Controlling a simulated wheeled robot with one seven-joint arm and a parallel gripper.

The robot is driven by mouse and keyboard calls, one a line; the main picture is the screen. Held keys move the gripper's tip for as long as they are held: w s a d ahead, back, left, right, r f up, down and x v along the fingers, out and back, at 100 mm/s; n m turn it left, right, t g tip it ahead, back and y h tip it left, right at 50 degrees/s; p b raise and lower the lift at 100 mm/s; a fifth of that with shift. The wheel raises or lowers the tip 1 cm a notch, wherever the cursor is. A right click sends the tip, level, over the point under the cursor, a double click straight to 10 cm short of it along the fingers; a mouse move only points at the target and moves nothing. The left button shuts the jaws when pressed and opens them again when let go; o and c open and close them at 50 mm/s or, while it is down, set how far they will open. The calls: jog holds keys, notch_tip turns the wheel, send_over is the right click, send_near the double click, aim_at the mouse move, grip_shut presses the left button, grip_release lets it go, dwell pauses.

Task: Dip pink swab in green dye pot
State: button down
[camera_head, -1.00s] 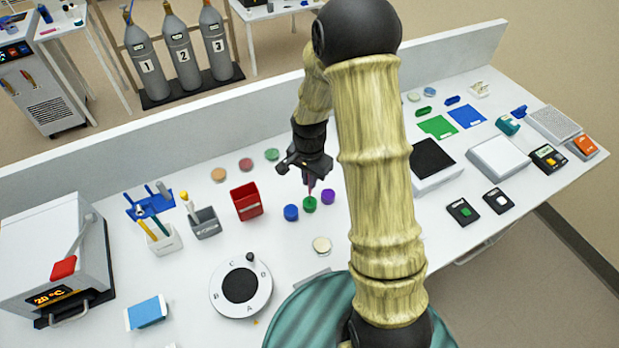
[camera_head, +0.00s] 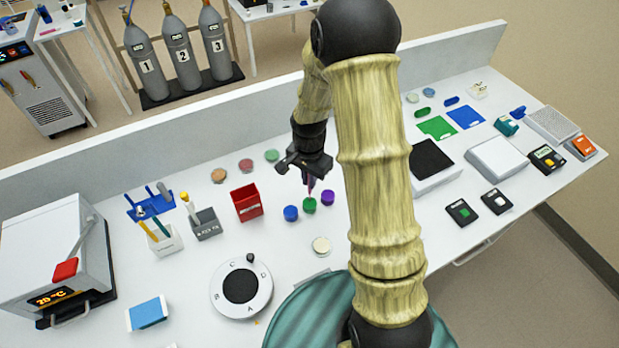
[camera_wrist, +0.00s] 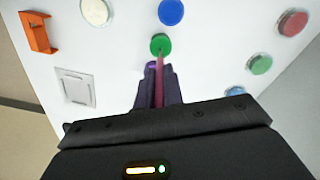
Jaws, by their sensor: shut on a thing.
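My gripper (camera_head: 308,178) is over the row of dye pots, pointing down, shut on the pink swab (camera_wrist: 159,78). The swab's tip reaches the green dye pot (camera_head: 309,205), which also shows in the wrist view (camera_wrist: 160,43). I cannot tell from these views how deep the tip is. The blue pot (camera_head: 291,213) stands to its left and the purple pot (camera_head: 328,197) to its right in the head view. In the wrist view the blue pot (camera_wrist: 171,12) is beyond the green one, and the purple pot (camera_wrist: 151,66) is partly hidden by the fingers.
A red bin (camera_head: 247,203) and a grey holder (camera_head: 206,224) stand left of the pots. A round dial (camera_head: 241,287) and a cream disc (camera_head: 321,245) lie nearer the front. Several coloured discs lie along the back. The bench around the pots is clear.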

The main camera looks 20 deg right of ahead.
jog(key=shift+r+p, duration=2.15)
jog(key=shift+r, duration=0.95)
jog(key=shift+f, duration=0.1)
